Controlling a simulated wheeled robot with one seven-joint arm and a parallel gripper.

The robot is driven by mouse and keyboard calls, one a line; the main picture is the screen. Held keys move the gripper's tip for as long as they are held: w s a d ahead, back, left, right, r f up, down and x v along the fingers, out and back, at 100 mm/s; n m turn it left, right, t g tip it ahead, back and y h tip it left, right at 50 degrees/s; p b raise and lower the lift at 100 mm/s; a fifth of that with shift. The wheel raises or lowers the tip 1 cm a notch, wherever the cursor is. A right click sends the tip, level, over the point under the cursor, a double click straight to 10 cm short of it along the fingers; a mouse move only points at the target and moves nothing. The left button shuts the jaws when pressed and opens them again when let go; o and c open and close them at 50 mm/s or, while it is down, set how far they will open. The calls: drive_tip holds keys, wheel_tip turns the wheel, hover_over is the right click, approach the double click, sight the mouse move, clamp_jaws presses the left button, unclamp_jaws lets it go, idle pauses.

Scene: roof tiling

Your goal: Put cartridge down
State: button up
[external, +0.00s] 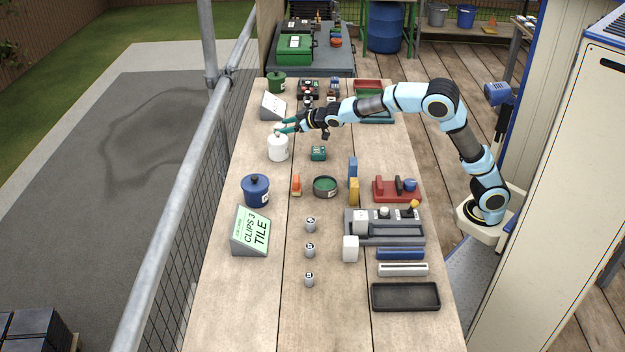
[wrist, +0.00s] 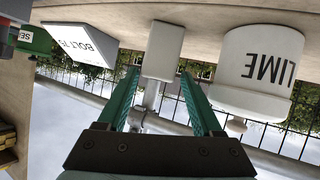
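A plain white cylinder, which I take as the cartridge (wrist: 165,45), is between the green fingertips of my gripper (wrist: 162,75) in the wrist view. The fingers line up with both its sides and look shut on it. The wrist picture is upside down, and the cartridge looks upright, close to the bench top. I cannot tell whether its base touches. In the external view my gripper (external: 284,128) is low over the far left of the bench, and only a small white bit of the cartridge (external: 278,126) shows.
The white LIME canister (wrist: 262,65) stands close beside the fingers; it also shows in the external view (external: 278,150). A BOLT 15 sign (wrist: 85,43) is on the other side.

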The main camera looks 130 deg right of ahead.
drive_tip(key=shift+o, duration=0.9)
drive_tip(key=shift+r, duration=0.2)
drive_tip(key=v, duration=1.2)
drive_tip(key=shift+s+f, duration=0.1)
